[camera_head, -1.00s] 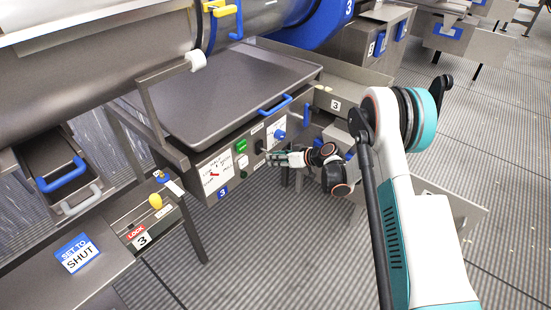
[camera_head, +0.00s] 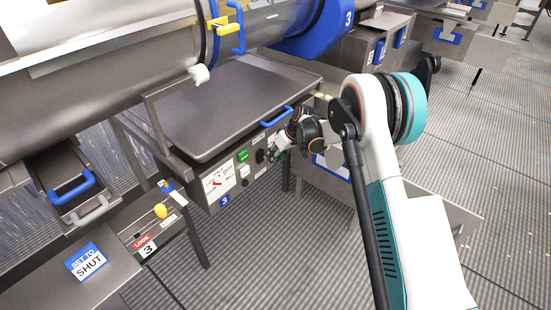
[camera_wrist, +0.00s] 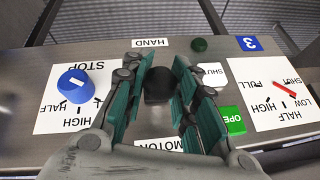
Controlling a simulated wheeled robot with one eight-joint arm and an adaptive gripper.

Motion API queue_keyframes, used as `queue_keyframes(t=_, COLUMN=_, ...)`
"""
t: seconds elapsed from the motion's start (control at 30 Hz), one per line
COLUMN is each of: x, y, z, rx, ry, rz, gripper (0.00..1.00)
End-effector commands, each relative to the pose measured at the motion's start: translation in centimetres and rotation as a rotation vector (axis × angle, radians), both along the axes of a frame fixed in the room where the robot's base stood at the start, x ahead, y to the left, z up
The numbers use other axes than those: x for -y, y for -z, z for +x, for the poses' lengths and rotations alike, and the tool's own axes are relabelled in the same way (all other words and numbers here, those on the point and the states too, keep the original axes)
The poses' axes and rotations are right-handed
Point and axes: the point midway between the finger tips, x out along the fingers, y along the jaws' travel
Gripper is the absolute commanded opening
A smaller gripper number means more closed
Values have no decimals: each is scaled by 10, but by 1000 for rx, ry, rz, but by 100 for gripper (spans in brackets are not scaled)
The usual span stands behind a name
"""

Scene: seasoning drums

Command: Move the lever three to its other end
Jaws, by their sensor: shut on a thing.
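A control panel (camera_head: 236,182) with a blue 3 sign faces me at the middle of the head view. A black lever (camera_wrist: 158,86) stands out from it between the HAND and MOTOR labels in the wrist view. My gripper (camera_wrist: 158,82) is around this lever, with teal-padded fingers on both sides, shut on it. In the head view my gripper (camera_head: 274,154) is at the panel's right part and hides most of the lever.
In the wrist view a blue knob (camera_wrist: 76,85) is at left, a green OPEN button (camera_wrist: 232,121) and a red-pointer dial (camera_wrist: 284,88) at right. In the head view a tray (camera_head: 215,105) is above the panel and a yellow-knobbed LOCK control (camera_head: 160,211) is at left. Floor in front is clear.

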Motion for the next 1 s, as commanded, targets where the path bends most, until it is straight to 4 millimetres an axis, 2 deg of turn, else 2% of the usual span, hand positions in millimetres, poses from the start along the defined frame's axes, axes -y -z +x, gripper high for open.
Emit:
queue_keyframes(t=0.53, x=-1, y=-4, z=3, rx=7, ry=3, rz=5, gripper=0)
queue_keyframes(t=0.57, x=-1, y=-4, z=3, rx=7, ry=3, rz=5, gripper=29)
queue_keyframes(t=0.63, x=-1, y=-4, z=3, rx=5, ry=3, rz=5, gripper=45)
queue_keyframes(t=0.67, x=-1, y=-4, z=3, rx=5, ry=3, rz=5, gripper=47)
queue_keyframes(t=1.0, x=-1, y=-4, z=2, rx=4, ry=1, rz=3, gripper=47)
